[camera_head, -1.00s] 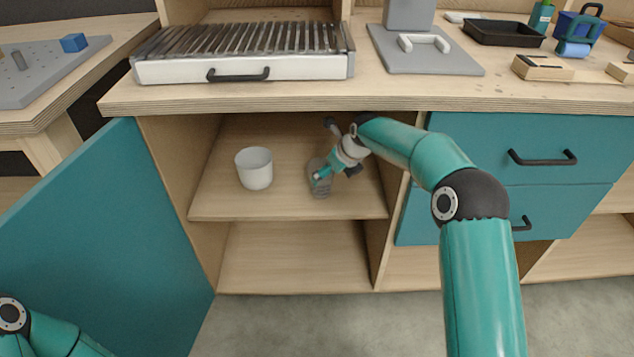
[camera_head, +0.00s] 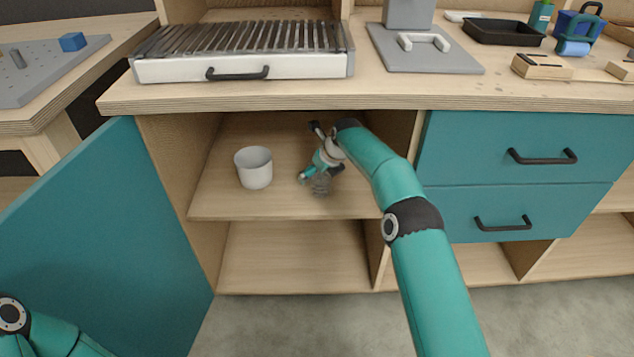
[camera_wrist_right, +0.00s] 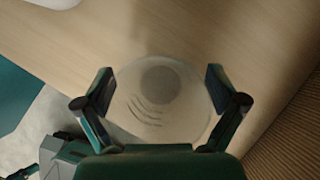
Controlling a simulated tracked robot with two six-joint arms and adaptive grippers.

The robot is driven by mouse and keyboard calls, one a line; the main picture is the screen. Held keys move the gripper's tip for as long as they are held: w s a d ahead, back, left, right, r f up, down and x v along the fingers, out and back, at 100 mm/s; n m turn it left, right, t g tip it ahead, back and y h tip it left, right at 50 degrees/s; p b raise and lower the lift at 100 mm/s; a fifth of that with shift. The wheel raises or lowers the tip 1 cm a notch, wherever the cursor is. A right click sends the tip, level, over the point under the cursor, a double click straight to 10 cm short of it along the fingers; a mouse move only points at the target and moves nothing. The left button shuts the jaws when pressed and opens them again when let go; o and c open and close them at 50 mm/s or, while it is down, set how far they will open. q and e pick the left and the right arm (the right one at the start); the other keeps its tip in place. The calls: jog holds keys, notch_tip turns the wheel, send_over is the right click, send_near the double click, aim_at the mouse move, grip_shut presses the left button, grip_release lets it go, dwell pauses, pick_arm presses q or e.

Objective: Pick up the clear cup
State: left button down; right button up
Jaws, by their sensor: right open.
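The clear cup (camera_wrist_right: 160,105) lies between the two spread fingers of my right gripper (camera_wrist_right: 160,78) in the right wrist view, seen from above. A gap shows on each side at the fingertips; whether a finger touches it lower down I cannot tell. In the head view the clear cup (camera_head: 321,187) stands on the upper shelf of the open cabinet, partly hidden by my right gripper (camera_head: 320,176). My left arm shows only at the lower left corner; its gripper is out of view.
A white cup (camera_head: 254,168) stands on the same shelf (camera_head: 220,205), left of my right gripper; its edge also shows in the wrist view (camera_wrist_right: 58,3). The open teal door (camera_head: 110,240) is at left.

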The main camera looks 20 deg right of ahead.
jog(key=c, duration=0.7)
jog(key=shift+c, duration=0.2)
jog(key=shift+r, duration=0.1)
